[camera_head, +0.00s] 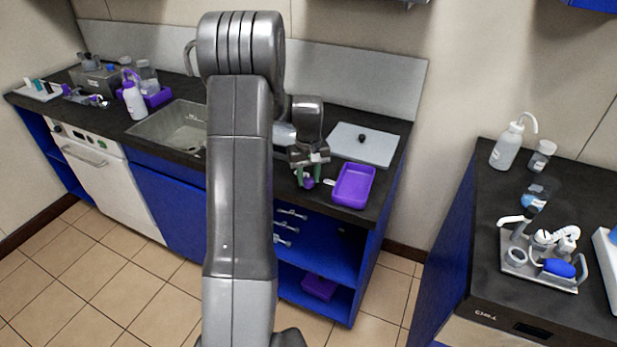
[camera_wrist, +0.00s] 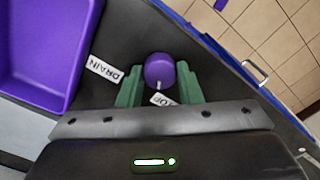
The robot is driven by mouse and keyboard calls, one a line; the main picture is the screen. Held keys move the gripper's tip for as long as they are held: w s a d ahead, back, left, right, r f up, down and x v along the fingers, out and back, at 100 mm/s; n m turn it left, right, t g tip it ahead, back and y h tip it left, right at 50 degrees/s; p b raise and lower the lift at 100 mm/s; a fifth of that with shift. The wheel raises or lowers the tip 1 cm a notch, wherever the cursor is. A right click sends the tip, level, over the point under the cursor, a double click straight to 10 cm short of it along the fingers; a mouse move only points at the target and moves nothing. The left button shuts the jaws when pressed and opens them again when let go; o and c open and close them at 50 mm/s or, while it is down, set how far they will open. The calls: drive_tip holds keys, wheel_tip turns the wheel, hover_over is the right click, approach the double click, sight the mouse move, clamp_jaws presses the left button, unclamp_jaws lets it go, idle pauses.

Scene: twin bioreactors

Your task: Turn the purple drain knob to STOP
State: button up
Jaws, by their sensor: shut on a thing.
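The purple drain knob (camera_wrist: 159,68) sits on the dark counter between the two green fingers of my gripper (camera_wrist: 160,78) in the wrist view. The fingers are shut on the knob from both sides. A small pale mark on the knob's edge faces a white label (camera_wrist: 163,99), partly hidden by the gripper; its visible letters look like the end of STOP. A white DRAIN label (camera_wrist: 104,68) lies to the left of the knob. In the head view the knob (camera_head: 308,184) shows small under my gripper (camera_head: 309,176), near the counter's front edge.
A purple tray (camera_head: 353,186) stands right of the knob, close to my gripper. A grey board (camera_head: 364,144) lies behind it. A sink (camera_head: 180,128) and bottles are further left. A separate bench (camera_head: 490,240) with labware stands at right; tiled floor lies between.

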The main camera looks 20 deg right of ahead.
sight(309, 179)
drive_tip(key=shift+n, duration=1.5)
drive_tip(key=o, duration=1)
drive_tip(key=shift+r, duration=0.1)
wheel_tip(309, 179, up, 14)
drive_tip(key=shift+f+b, duration=0.15)
drive_tip(key=shift+b, duration=0.2)
drive_tip(key=shift+f, duration=0.15)
wheel_tip(309, 179, down, 14)
drive_tip(key=shift+r, duration=0.15)
